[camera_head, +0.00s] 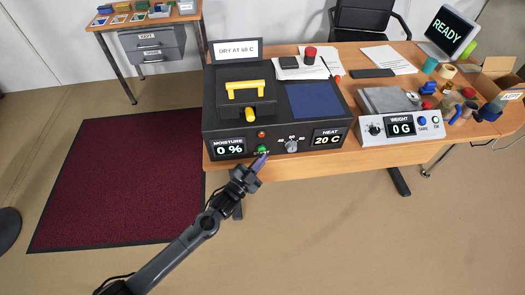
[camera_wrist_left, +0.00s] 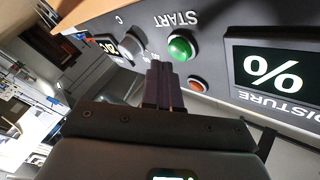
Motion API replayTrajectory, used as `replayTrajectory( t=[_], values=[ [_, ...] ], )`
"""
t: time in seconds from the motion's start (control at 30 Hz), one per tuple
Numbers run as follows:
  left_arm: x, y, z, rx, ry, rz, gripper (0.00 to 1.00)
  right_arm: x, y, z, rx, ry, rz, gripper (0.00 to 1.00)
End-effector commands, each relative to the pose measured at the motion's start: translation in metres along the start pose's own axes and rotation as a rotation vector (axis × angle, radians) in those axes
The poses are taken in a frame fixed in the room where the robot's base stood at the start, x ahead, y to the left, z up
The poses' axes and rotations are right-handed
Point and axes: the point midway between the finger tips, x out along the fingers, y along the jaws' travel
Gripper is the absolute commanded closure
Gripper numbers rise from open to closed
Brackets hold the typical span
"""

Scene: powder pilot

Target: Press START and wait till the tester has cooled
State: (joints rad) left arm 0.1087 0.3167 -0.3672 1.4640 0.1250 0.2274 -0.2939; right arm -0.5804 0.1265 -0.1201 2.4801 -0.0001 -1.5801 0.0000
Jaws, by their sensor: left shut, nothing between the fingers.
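The black tester (camera_head: 232,128) stands at the left end of the table, with a lid with a yellow handle (camera_head: 246,87). Its displays read MOISTURE 0 % (camera_head: 230,147) and HEAT 20 C (camera_head: 327,138). The green START button (camera_head: 263,149) is on its front, below a red light (camera_head: 261,134) and left of a dial (camera_head: 291,146). My left gripper (camera_head: 260,162) is shut and empty, just in front of the panel below the button. In the left wrist view the closed fingertips (camera_wrist_left: 160,68) are close to the green button (camera_wrist_left: 180,48); contact cannot be told.
A sign reading DRY AT 60 C (camera_head: 237,49) stands behind the tester. A scale (camera_head: 400,126) showing 0 G is to its right. A screen (camera_head: 448,32) reads READY. Several small items and a cardboard box (camera_head: 497,75) crowd the right end. The floor in front is clear.

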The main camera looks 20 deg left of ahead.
Motion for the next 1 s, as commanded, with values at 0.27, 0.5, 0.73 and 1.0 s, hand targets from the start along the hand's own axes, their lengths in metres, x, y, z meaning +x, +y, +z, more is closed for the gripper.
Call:
replayTrajectory(
  t=[0.27, 0.5, 0.73, 1.0],
  values=[
    [0.0022, -0.0018, 0.0022, 0.000, -0.001, 0.000, 1.00, 0.0006, -0.0007, 0.0000, 0.003, 0.000, -0.002, 0.57],
    [0.0024, -0.0019, 0.0022, 0.000, 0.000, 0.000, 1.00, 0.0006, -0.0019, -0.0003, 0.007, 0.001, -0.006, 0.57],
    [0.0037, -0.0029, 0.0032, 0.000, 0.000, 0.000, 1.00, 0.0013, -0.0024, -0.0002, 0.009, 0.001, -0.008, 0.57],
    [0.0062, -0.0047, 0.0046, 0.000, 0.000, -0.001, 1.00, 0.0023, -0.0023, 0.0001, 0.009, 0.001, -0.007, 0.57]
  ],
)
